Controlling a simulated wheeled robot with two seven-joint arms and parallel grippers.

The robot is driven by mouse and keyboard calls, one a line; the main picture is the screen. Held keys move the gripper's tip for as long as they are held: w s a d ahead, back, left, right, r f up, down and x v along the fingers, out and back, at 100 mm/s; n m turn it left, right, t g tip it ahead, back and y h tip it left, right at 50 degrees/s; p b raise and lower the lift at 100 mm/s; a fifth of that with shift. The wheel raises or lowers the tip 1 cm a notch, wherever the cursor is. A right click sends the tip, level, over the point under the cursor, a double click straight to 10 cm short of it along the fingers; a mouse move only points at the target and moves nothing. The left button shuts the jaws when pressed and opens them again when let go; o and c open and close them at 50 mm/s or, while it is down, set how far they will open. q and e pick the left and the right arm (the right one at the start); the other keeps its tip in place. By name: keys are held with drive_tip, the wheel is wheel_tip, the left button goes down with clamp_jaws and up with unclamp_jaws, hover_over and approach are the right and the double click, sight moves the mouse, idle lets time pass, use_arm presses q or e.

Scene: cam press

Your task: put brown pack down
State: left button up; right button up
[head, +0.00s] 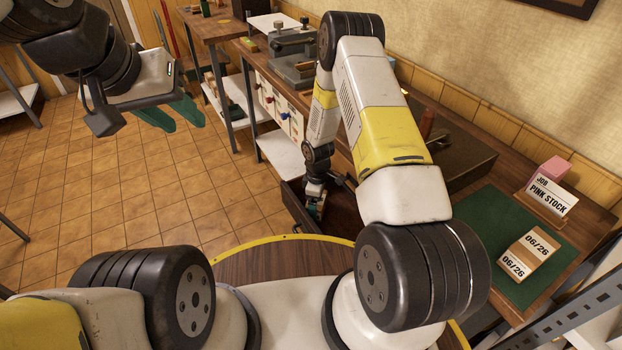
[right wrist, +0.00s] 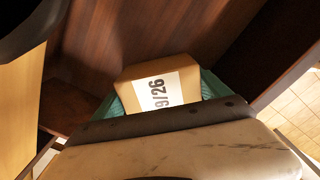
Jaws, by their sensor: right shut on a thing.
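The brown pack (right wrist: 150,92) is a small cardboard box with a white label ending in "9/26". It shows in the right wrist view between the green fingers of my right gripper (right wrist: 160,95), which is shut on it. Dark wooden panels surround it; I cannot tell whether its underside touches wood. In the head view my right gripper (head: 316,205) is low beside the bench, at a dark wooden drawer (head: 340,218), and the pack is mostly hidden there. My left gripper (head: 180,115) hangs over the tiled floor, empty, its green fingers apart.
A green mat (head: 500,230) on the right bench carries a brown pack marked "06/26" (head: 530,255). A grey press (head: 292,65) is farther back.

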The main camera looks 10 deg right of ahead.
drive_tip(key=o, duration=1.5)
drive_tip(key=shift+f, duration=0.1)
